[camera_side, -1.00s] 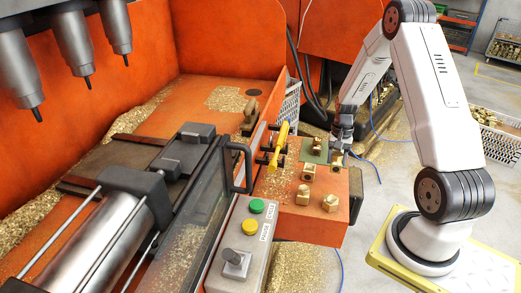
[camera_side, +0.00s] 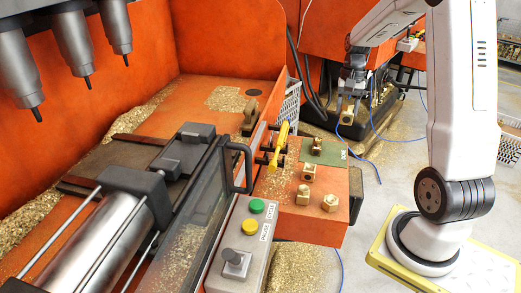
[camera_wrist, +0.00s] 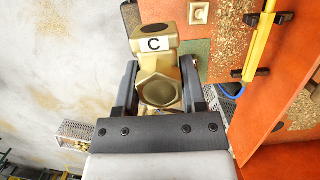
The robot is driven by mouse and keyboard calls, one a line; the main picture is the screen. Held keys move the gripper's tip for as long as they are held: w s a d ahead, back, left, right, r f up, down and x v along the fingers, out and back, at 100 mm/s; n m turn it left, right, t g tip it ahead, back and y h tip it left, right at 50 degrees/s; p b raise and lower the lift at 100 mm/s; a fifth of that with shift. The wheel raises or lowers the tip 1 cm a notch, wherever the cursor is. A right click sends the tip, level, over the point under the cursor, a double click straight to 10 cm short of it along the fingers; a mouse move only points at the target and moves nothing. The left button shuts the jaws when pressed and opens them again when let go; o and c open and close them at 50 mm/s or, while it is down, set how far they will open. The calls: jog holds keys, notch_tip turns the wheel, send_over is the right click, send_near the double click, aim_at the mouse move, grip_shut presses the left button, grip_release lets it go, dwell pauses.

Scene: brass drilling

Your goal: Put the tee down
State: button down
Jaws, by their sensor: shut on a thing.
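My gripper (camera_side: 352,88) is raised behind and above the far right end of the orange table. It is shut on a brass tee (camera_side: 347,114), which hangs under the fingers, clear of the table. In the wrist view the tee (camera_wrist: 158,62) sits between the two dark fingers of my gripper (camera_wrist: 160,92).
Several brass fittings (camera_side: 330,202) stand on the orange table (camera_side: 290,222) in front of the mat. A yellow handle (camera_side: 280,141) rises at the table's left edge. A control box (camera_side: 240,245) stands in front. Blue cable and metal chips lie on the floor behind.

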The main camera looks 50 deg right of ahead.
aim_at(348, 102)
notch_tip(348, 102, up, 14)
jog(key=f, duration=0.1)
jog(key=w+a, duration=0.6)
jog(key=a, duration=0.3)
jog(key=w+a, duration=0.7)
jog(key=a, duration=0.3)
jog(key=w+a, duration=0.2)
jog(key=a, duration=1.4)
notch_tip(348, 102, down, 5)
jog(key=shift+a+r, duration=0.1)
jog(key=shift+a, duration=0.05)
jog(key=w+f, duration=0.2)
jog(key=w, duration=0.2)
jog(key=w+a+f, duration=0.1)
jog(key=w+f, duration=0.2)
jog(key=w, duration=0.1)
jog(key=w+f, duration=0.3)
jog(key=w, duration=0.1)
jog(key=shift+w+a, duration=0.1)
jog(key=shift+a, duration=0.25)
jog(key=shift+w+a+f, duration=0.1)
jog(key=shift+w+f, duration=0.45)
jog(key=shift+f, duration=0.1)
